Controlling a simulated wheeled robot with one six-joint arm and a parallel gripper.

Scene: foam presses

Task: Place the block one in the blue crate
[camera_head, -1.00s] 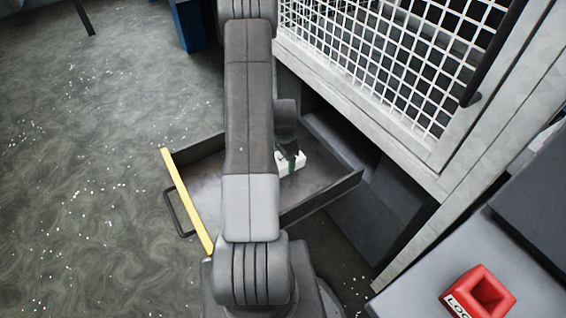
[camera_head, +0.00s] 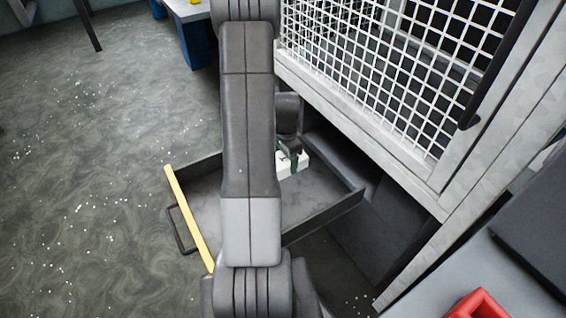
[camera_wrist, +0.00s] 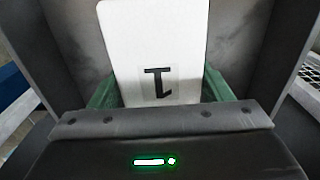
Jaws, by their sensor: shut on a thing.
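The white block one (camera_wrist: 155,50), marked with a black "1", sits between the green fingers of my gripper (camera_wrist: 158,95) in the wrist view. The gripper is shut on it. In the head view the block (camera_head: 296,163) shows as a small white piece beside my arm, over the open grey drawer (camera_head: 325,205). My gripper (camera_head: 290,152) is partly hidden there by my arm. A blue thing (camera_head: 193,40) stands at the top, behind my arm; I cannot tell if it is the blue crate.
The drawer has a yellow front edge (camera_head: 190,220) and a handle at left. A white mesh door (camera_head: 380,75) rises at right. A red piece (camera_head: 480,305) lies on the grey surface at lower right. The floor at left is clear.

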